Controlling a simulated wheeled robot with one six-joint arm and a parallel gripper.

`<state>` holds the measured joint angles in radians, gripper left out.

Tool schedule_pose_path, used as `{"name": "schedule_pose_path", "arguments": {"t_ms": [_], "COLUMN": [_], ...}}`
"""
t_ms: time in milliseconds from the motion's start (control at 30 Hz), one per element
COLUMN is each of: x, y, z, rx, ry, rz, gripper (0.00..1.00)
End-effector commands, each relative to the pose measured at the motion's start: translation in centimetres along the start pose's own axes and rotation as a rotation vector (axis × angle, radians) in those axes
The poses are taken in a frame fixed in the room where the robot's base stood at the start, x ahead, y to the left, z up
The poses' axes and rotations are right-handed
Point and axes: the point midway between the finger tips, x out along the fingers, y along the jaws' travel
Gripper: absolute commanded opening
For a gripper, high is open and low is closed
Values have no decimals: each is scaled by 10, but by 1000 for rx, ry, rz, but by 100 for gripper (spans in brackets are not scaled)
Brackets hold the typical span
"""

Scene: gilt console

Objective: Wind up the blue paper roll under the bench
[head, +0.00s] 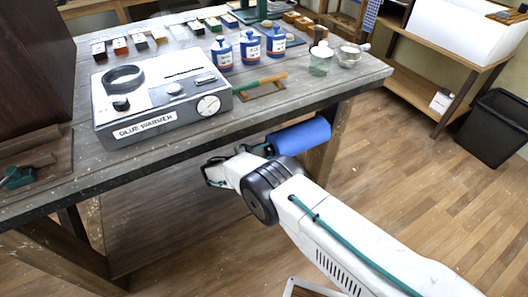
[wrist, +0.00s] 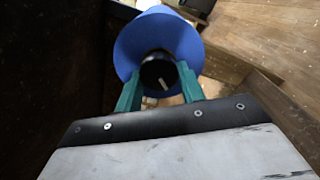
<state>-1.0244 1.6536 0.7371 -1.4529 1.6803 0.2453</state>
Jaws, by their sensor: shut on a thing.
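The blue paper roll (head: 299,136) is mounted under the bench top, near its right front corner, with its axis roughly sideways. It also shows end-on in the wrist view (wrist: 186,42), with a dark round knob (wrist: 158,71) with a pale mark at its centre. My gripper (wrist: 158,84) is at the knob end, its two green fingers on either side of the knob and shut on it. In the head view my gripper (head: 262,150) is at the left end of the roll, partly hidden by my wrist and the bench edge.
The bench (head: 200,140) carries a glue warmer (head: 160,95), several blue bottles (head: 249,50), a glass jar (head: 320,60) and a green-handled tool (head: 260,81). A bench leg (head: 325,145) stands close by the roll. A black bin (head: 495,128) stands at the right.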

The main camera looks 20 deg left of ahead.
Motion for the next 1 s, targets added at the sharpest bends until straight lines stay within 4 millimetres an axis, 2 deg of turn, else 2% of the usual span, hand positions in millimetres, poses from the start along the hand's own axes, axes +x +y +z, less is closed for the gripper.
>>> {"name": "schedule_pose_path", "arguments": {"t_ms": [200,433,1000], "x": [-2,-2,-2], "y": [-1,-2,-2], "z": [0,0,0], "rx": [-143,-232,-267], "ry": [4,4,4], "rz": [1,1,1], "gripper": [16,16,16]}}
